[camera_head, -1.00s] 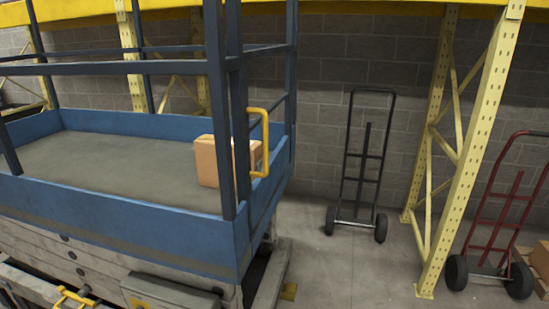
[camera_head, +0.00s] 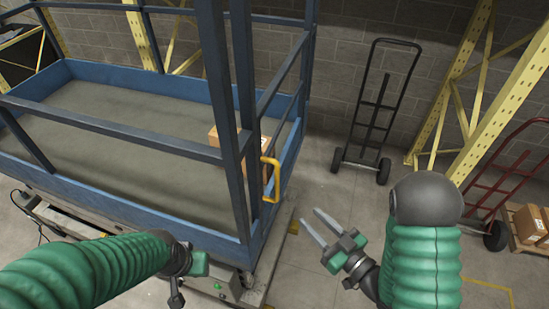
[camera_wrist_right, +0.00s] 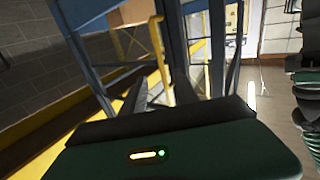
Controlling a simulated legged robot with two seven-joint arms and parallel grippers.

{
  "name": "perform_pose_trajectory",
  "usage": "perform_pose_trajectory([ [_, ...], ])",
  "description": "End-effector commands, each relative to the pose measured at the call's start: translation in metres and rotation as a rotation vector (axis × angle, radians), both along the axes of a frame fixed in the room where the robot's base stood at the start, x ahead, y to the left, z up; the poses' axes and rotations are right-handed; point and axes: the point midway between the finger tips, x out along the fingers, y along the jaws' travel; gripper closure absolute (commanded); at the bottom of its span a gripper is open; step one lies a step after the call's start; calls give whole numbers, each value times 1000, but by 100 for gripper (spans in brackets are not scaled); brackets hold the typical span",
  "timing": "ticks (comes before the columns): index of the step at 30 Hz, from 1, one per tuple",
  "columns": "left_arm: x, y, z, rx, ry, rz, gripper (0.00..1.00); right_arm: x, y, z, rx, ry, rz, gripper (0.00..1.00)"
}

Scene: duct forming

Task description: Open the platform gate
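The blue lift platform (camera_head: 130,205) fills the left half of the head view, with dark blue railings around it. Its gate stands at the right end and carries a yellow handle (camera_head: 270,180). My right gripper (camera_head: 319,222) is open and empty, to the right of and a little below the handle in the picture, apart from it. In the right wrist view its fingers (camera_wrist_right: 155,92) are spread, with blue railing posts and a yellow bar beyond. My left gripper (camera_head: 190,268) is in front of the platform's near side; its fingers are not clear.
A cardboard box (camera_head: 226,138) sits on the platform near the gate. A black hand truck (camera_head: 378,110) stands by the wall. A red hand truck (camera_head: 500,185) and yellow rack posts (camera_head: 505,95) are at the right. The floor between gate and black truck is clear.

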Motion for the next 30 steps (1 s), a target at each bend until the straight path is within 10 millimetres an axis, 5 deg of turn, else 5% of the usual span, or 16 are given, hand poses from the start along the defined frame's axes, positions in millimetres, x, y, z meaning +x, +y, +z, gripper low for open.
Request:
perform_pose_trajectory([
  [6,-1,0,-53,0,2,0,64,13,7,-15,-4,-11,6,64],
  [18,-1,0,-132,0,1,0,64,48,34,-13,1,-8,-1,64],
  [20,-2,0,-107,0,2,0,64,59,43,0,0,2,1,64],
  [30,-1,0,-74,0,0,0,64,118,90,-1,0,1,-1,64],
])
